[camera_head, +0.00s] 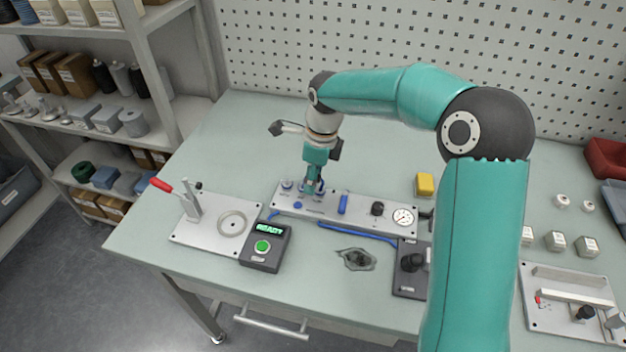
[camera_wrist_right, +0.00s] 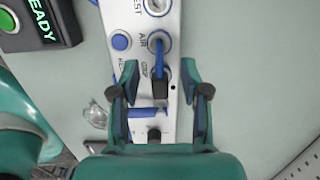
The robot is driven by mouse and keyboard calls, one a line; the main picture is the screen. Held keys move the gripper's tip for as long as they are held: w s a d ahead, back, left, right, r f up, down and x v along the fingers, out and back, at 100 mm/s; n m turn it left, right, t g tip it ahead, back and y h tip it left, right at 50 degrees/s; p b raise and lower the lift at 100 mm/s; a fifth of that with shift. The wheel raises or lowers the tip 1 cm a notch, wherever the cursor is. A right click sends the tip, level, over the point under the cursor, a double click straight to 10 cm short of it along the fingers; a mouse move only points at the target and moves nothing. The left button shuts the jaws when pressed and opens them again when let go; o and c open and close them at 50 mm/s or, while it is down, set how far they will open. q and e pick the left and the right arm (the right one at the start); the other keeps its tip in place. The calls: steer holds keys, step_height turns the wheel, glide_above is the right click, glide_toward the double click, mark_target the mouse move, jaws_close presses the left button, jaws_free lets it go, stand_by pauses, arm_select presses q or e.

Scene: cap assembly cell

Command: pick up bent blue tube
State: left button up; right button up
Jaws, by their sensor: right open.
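My right gripper (camera_head: 314,184) points down over the left part of the grey valve panel (camera_head: 366,212). In the right wrist view its two fingers (camera_wrist_right: 160,78) are open and apart. A short blue tube (camera_wrist_right: 160,56) lies between them, running from the port marked AIR to a black end piece (camera_wrist_right: 160,89). The fingers do not visibly touch it. In the head view the gripper mostly hides this tube. My left gripper is not in view.
A READY box (camera_head: 265,247) with a green button stands in front of the panel. A red-handled clamp plate (camera_head: 205,238) lies left. A blue hose (camera_head: 357,232) runs along the panel's front edge. A yellow block (camera_head: 425,184) sits behind. The table's back left is clear.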

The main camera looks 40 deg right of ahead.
steer(key=shift+c, duration=0.4)
jaws_close()
steer(key=shift+r, duration=0.15)
